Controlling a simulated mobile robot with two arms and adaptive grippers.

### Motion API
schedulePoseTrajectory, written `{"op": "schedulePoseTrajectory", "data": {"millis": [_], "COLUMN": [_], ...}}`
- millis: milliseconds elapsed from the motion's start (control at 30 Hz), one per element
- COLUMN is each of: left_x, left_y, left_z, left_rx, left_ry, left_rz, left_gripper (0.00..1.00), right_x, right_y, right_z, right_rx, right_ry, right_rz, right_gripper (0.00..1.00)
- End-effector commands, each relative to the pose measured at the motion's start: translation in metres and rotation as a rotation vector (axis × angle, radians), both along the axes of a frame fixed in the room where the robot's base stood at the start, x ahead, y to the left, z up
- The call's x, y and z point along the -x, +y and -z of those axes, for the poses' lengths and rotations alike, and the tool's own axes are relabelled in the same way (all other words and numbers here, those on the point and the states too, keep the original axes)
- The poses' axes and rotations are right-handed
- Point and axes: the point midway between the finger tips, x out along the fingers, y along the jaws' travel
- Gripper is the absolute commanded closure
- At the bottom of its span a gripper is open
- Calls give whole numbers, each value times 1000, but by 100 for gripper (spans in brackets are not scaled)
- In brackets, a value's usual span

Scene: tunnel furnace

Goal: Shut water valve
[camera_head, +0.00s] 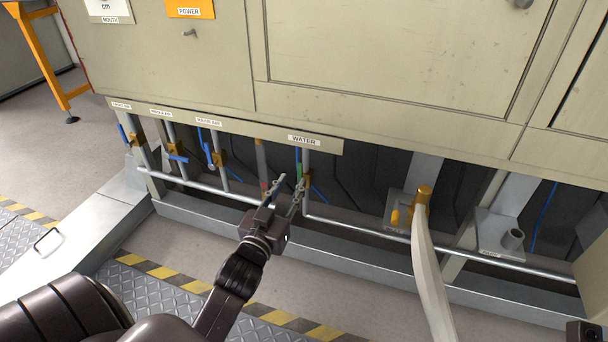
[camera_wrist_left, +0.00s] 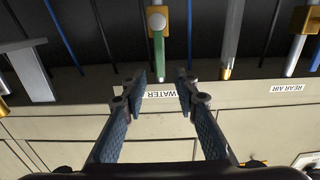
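The water valve has a green lever (camera_head: 298,156) and a brass body (camera_head: 308,181), on a pipe under the "WATER" label (camera_head: 304,140). The lever points up, roughly in line with the pipe. In the left wrist view, which is upside down, the green lever (camera_wrist_left: 161,52) hangs from the brass body (camera_wrist_left: 150,20). My left gripper (camera_head: 287,184) is open and empty in front of the valve. In the wrist view its fingertips (camera_wrist_left: 160,79) stand either side of the lever's line, just short of its end. A dark part at the lower right corner may be my right gripper (camera_head: 584,333); its fingers are hidden.
Several blue-handled valves (camera_head: 176,158) sit on pipes to the left. A horizontal pipe (camera_head: 350,226) runs low along the furnace front. A brass fitting (camera_head: 422,193) with a pale hose (camera_head: 430,275) stands to the right. The cabinet's lower edge (camera_head: 230,131) overhangs the valves.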

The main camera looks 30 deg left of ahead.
Motion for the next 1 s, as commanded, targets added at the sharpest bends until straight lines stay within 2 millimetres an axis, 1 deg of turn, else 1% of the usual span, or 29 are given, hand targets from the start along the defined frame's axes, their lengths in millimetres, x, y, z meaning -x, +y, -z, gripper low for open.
{"op": "schedulePoseTrajectory", "data": {"millis": [300,400,500,633,867,1000], "left_x": [-46,-58,-66,-70,-70,-70], "left_y": [11,13,15,16,16,16], "left_z": [2,2,2,1,1,1], "left_rx": [-3,-2,-1,1,0,0], "left_ry": [-1,-1,1,3,3,3], "left_rz": [1,2,1,1,1,1], "left_gripper": [72,72,72,72,74,89], "right_x": [-1,-1,-1,-1,-1,-2], "right_y": [2,3,3,3,3,4], "right_z": [-5,-8,-10,-12,-12,-12], "right_rx": [5,6,8,9,9,9], "right_ry": [-54,-68,-77,-81,-80,-80], "right_rz": [3,4,5,5,5,5], "right_gripper": [60,60,60,60,60,60]}}
